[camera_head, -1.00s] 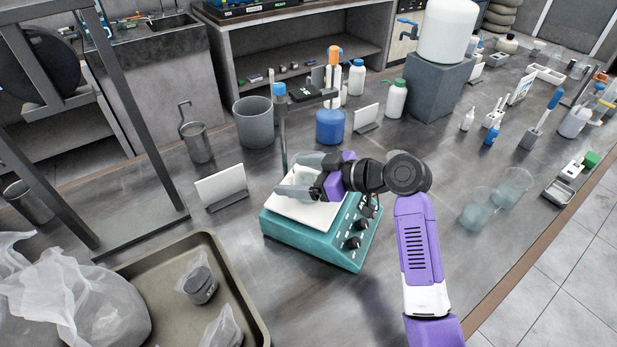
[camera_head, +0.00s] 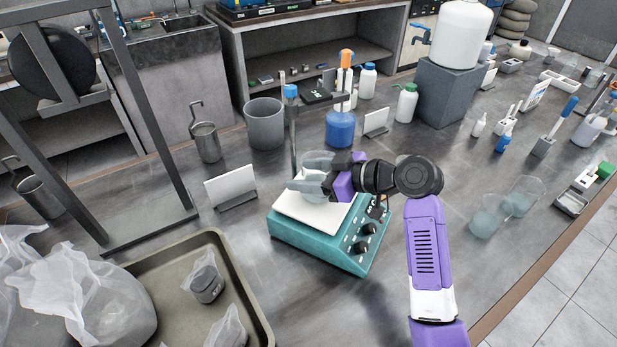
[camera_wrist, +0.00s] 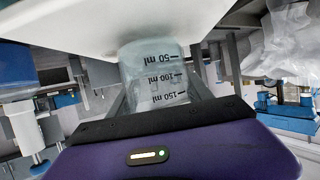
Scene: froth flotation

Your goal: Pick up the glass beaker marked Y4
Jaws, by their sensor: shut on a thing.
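A clear glass beaker with graduation marks (camera_wrist: 155,75) stands between my fingers in the wrist view, upside down in that picture. The marks 50, 100 and 150 ml show; no Y4 label can be read. In the head view my gripper (camera_head: 318,180) is over the white top plate of a teal stirrer (camera_head: 318,238), shut on the beaker, whose glass shows faintly around the fingers. I cannot tell whether the beaker touches the plate (camera_head: 300,212). Two more glass beakers stand at the right, one (camera_head: 484,222) beside the other (camera_head: 523,197).
A stand rod (camera_head: 293,130) rises just behind the stirrer. A tray (camera_head: 160,265) with bagged samples lies front left.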

